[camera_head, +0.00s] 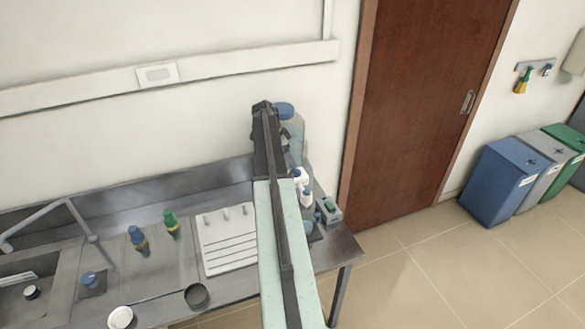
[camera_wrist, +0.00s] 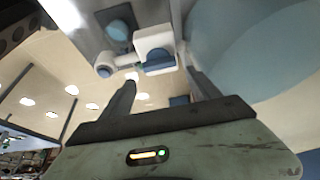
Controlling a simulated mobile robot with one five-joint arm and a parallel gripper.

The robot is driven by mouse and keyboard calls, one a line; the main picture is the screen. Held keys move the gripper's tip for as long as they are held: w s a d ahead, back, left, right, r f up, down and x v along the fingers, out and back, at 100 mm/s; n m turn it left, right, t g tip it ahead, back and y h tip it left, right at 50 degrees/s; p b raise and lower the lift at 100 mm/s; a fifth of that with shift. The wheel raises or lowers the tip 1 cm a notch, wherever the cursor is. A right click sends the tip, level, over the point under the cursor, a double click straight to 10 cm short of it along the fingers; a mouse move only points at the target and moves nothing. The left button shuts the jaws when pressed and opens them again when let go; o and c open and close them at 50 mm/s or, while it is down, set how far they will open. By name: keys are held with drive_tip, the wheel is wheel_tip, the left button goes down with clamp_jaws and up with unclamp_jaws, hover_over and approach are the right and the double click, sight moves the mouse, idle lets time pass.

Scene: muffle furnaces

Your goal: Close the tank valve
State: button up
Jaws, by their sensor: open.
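The tank stands at the right end of the steel counter in the head view, with a blue cap (camera_head: 285,110) and a pale translucent body (camera_head: 298,129) partly hidden behind my arm. Its large bluish curved side (camera_wrist: 270,50) fills the right of the wrist view. A white valve with blue parts (camera_wrist: 155,46) shows at the top middle of the wrist view; whether it is open or shut I cannot tell. My gripper (camera_wrist: 161,79) is open, its two dark fingers apart and pointing toward the valve. Nothing is seen between the fingers.
The steel counter (camera_head: 340,250) runs along the wall. It holds a white ribbed drying board (camera_head: 226,242), a green-capped bottle (camera_head: 171,224), a blue-capped bottle (camera_head: 138,240) and a dark round dish (camera_head: 197,296). White bottles (camera_head: 302,177) stand close beside my arm. A brown door (camera_head: 425,100) is at right.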

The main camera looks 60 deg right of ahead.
sight(294, 172)
drive_tip(key=b+x, duration=0.5)
drive_tip(key=x, duration=0.1)
drive_tip(key=shift+d+f, duration=0.1)
drive_tip(key=shift+f, duration=0.35)
drive_tip(key=shift+r, duration=0.1)
drive_tip(key=c, duration=1)
drive_tip(key=shift+a, duration=0.2)
drive_tip(key=shift+c, duration=0.5)
drive_tip(key=shift+d, duration=0.1)
